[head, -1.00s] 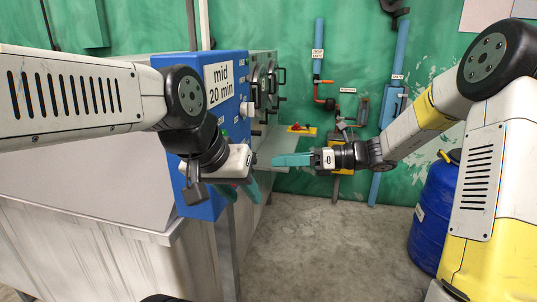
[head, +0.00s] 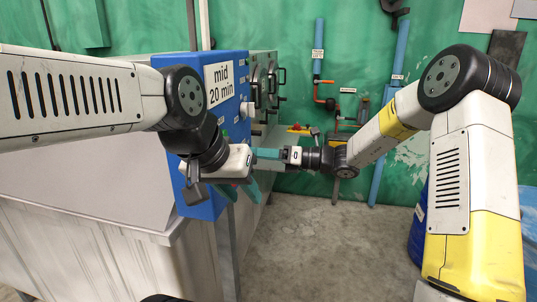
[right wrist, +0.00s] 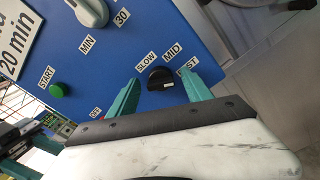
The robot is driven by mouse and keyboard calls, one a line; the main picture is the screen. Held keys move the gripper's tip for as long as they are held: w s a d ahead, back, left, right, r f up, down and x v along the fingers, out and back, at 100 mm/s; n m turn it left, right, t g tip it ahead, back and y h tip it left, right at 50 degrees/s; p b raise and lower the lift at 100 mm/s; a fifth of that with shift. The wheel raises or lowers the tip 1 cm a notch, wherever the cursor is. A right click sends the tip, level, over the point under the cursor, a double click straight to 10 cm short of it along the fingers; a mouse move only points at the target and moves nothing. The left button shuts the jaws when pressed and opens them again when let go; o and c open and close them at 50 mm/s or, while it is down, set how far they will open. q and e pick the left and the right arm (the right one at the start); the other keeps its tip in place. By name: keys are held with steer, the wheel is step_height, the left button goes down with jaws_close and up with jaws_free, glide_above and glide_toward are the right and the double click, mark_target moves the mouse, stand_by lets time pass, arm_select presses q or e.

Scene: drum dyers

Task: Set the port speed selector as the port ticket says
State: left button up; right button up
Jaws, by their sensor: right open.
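The blue control panel (head: 195,70) carries a white ticket (head: 219,84) reading "mid 20 min". In the right wrist view a black selector knob (right wrist: 160,80) sits on the panel (right wrist: 110,60) near labels SLOW, MID and a partly covered one ending in "ST". Where its pointer aims is unclear. My right gripper (right wrist: 150,68) is open, with its teal fingers on either side of the knob; contact cannot be told. In the head view my right gripper (head: 266,154) reaches the panel's right side. My left gripper (head: 241,190) hangs before the panel, its fingers apart and empty.
A green START button (right wrist: 57,90) and a grey-white timer knob (right wrist: 92,12) with MIN and 30 labels are on the panel. A blue drum (head: 418,225) stands at right, partly behind my right arm. The concrete floor (head: 325,240) is clear.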

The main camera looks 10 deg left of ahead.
jaws_close()
steer(key=shift+n, duration=0.4)
steer(key=n, duration=1.1)
steer(key=shift+s+f, duration=0.1)
steer(key=shift+s, duration=0.1)
stand_by(0.4)
jaws_free()
